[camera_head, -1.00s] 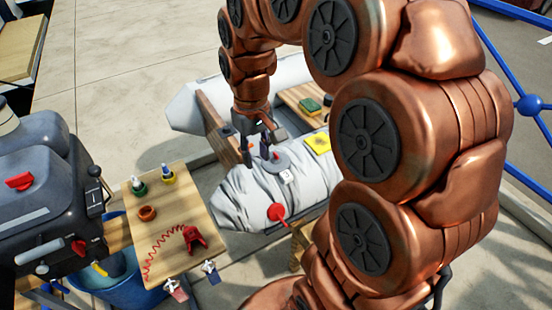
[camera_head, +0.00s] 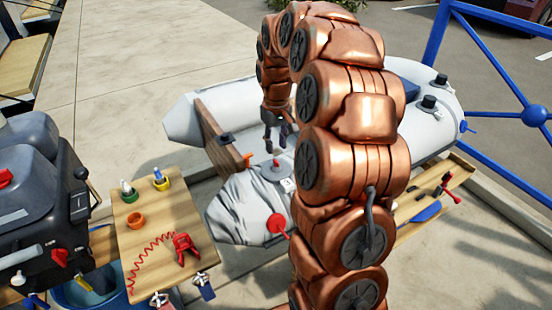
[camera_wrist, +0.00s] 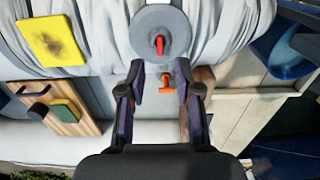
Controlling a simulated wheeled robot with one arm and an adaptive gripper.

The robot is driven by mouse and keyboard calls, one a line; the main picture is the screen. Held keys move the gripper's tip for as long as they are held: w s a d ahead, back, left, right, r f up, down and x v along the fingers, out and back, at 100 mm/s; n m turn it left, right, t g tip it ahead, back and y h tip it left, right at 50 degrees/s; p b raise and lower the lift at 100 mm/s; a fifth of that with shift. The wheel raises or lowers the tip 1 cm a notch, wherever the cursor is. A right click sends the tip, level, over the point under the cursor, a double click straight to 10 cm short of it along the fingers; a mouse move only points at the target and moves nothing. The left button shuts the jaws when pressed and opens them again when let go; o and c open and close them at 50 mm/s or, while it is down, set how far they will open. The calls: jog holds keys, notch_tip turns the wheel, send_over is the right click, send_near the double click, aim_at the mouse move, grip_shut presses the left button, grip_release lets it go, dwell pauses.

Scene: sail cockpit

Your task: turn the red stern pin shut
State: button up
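A small red pin (camera_head: 276,163) stands on a round grey disc (camera_head: 266,172) on the crumpled pale boat tube. In the wrist view, the red pin (camera_wrist: 159,45) shows on the grey disc (camera_wrist: 178,20), just beyond the fingertips. An orange fitting (camera_wrist: 167,84) lies between the fingers in that view; it also shows left of the disc in the head view (camera_head: 248,159). A larger red round knob (camera_head: 276,224) sits on the tube's near side. My gripper (camera_head: 275,134) is open and empty, pointing down near the disc; it also shows in the wrist view (camera_wrist: 160,76).
A wooden board (camera_head: 200,236) at left holds small bottles, an orange ring and a red clip with a coiled cord. A dark outboard motor (camera_head: 35,200) stands further left. In the wrist view, a yellow patch (camera_wrist: 50,40) and a sponge (camera_wrist: 68,112) lie left.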

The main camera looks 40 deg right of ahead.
aim_at(276, 161)
notch_tip(276, 161, down, 6)
dwell(0.4)
jog(key=shift+c, duration=0.4)
grip_shut()
